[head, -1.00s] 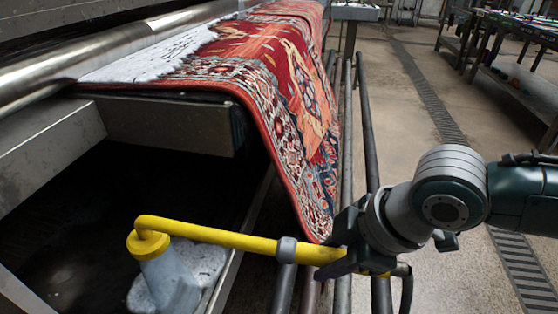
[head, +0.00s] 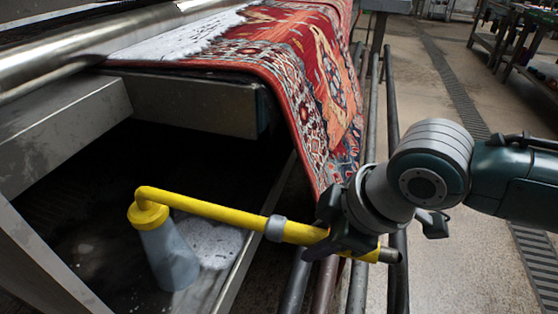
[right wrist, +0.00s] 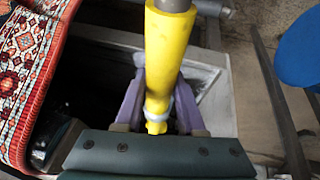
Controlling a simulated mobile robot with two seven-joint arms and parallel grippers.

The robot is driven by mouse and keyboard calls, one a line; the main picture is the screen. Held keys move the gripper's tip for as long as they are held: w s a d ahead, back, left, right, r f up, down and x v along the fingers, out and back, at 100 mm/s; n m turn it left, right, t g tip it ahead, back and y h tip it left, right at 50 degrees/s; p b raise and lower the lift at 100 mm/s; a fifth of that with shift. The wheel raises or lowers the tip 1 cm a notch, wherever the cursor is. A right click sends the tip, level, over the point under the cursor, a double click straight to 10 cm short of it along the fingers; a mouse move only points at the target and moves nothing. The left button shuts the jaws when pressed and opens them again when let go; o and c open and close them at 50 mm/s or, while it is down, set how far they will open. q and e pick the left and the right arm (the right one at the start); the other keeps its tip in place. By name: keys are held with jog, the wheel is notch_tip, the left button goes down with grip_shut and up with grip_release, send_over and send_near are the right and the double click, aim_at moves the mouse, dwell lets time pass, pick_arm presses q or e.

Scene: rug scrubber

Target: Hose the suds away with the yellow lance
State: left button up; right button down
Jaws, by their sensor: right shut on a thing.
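The yellow lance (head: 225,218) lies almost level across the dark tank, with a grey collar along it. My right gripper (head: 338,238) is shut on it near its right end. In the right wrist view the lance (right wrist: 165,60) runs between my purple fingers (right wrist: 158,112). Its left end bends down at a yellow head (head: 148,214), with a pale grey cone (head: 168,255) below it, seemingly spray. A patch of white suds (head: 212,243) lies on the tank floor just right of the cone, which may hide part of it. My left gripper is out of view.
A red patterned rug (head: 325,75) hangs over the machine's edge, whitish on its upper left part. A steel roller (head: 90,40) lies behind. Dark rails (head: 390,130) run beside the rug. The tank's metal rim (head: 240,270) is under the lance. Open floor lies right.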

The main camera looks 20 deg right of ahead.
aim_at(284, 224)
jog(key=shift+w+a+b, duration=0.3)
jog(key=shift+w+a, duration=0.25)
jog(key=shift+a, duration=0.25)
jog(key=shift+w+a+b, duration=0.25)
jog(key=shift+w+a, duration=0.3)
jog(key=shift+a, duration=0.2)
jog(key=shift+w+a+r, duration=0.1)
jog(key=shift+w+a, duration=0.3)
jog(key=shift+a, duration=0.15)
jog(key=shift+a, duration=0.1)
jog(key=shift+r, duration=0.1)
